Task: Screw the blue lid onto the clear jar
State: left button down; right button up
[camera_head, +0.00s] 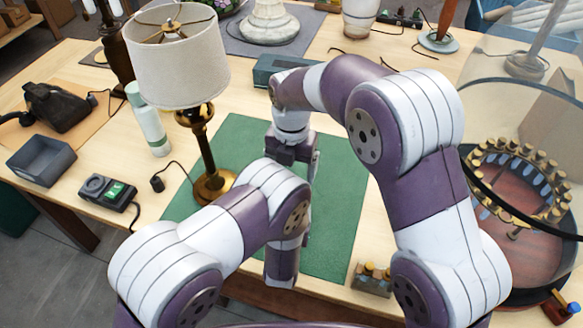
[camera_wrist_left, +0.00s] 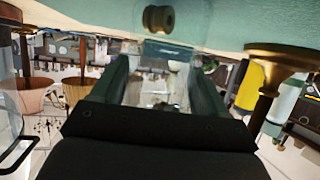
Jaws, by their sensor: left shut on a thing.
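I make out no blue lid in either view. In the left wrist view a pale see-through thing, seemingly the clear jar (camera_wrist_left: 157,88), lies between the two dark green fingers of my left gripper (camera_wrist_left: 156,78), which is shut on it. Its outline is hard to tell. In the head view my left arm hides that gripper and what it holds. My right gripper (camera_head: 300,160) points down over the green mat (camera_head: 343,180) in the head view. Its fingertips are hidden behind my left arm, so its opening does not show.
A brass lamp (camera_head: 205,150) with a white shade stands left of my arms, beside a white-green bottle (camera_head: 149,120). A grey tray (camera_head: 41,160) lies at the left. A brass spool-like part (camera_wrist_left: 158,18) shows in the left wrist view. The mat's right part is clear.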

jog(key=shift+f, duration=4.05)
jog(key=c, duration=1.1)
jog(key=m, duration=0.6)
jog(key=shift+m, duration=0.3)
jog(key=o, duration=1.2)
jog(key=shift+c, duration=0.2)
